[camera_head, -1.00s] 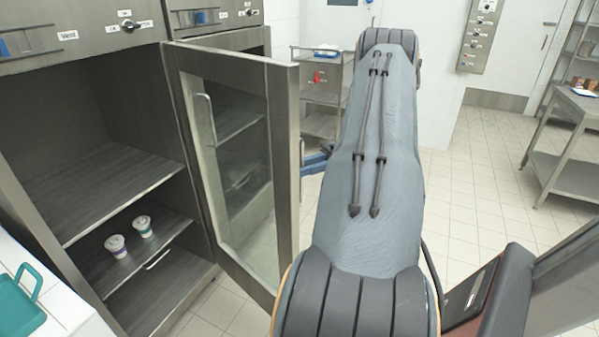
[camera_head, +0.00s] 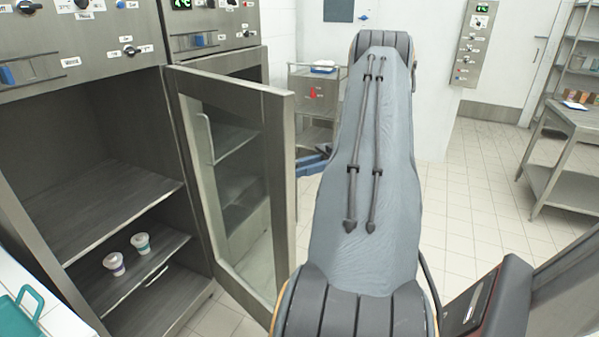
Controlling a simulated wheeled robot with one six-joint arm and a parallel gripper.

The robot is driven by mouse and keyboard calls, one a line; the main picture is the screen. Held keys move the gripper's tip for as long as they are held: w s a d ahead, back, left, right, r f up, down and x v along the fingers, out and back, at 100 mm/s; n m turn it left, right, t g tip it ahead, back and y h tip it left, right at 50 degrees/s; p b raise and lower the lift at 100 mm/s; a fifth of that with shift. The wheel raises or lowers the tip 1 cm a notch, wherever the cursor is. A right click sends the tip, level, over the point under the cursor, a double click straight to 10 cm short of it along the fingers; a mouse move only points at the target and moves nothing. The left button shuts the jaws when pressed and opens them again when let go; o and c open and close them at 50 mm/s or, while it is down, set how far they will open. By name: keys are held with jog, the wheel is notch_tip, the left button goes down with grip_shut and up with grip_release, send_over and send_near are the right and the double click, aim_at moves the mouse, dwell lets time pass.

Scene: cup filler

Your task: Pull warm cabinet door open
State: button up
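The cabinet door (camera_head: 280,190), a metal frame with a glass pane, stands swung wide open to the right of its cabinet (camera_head: 85,215). The cabinet's lower shelf holds two small lidded cups (camera_head: 140,242). A blue and dark part, which looks like my gripper (camera_head: 314,160), shows just past the door's right edge. The door hides part of it, so I cannot see its fingers clearly or whether it touches the door. My arm reaches over the floor to the right of the door.
A metal cart (camera_head: 318,105) stands behind the door. A teal tray (camera_head: 18,315) lies on a white counter at lower left. A metal table (camera_head: 560,140) stands at the right. The tiled floor (camera_head: 470,175) between my arm and that table is clear.

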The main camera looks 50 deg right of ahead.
jog(key=shift+s+r+p, duration=0.1)
jog(key=shift+r+p, duration=1.4)
jog(key=shift+r, duration=0.3)
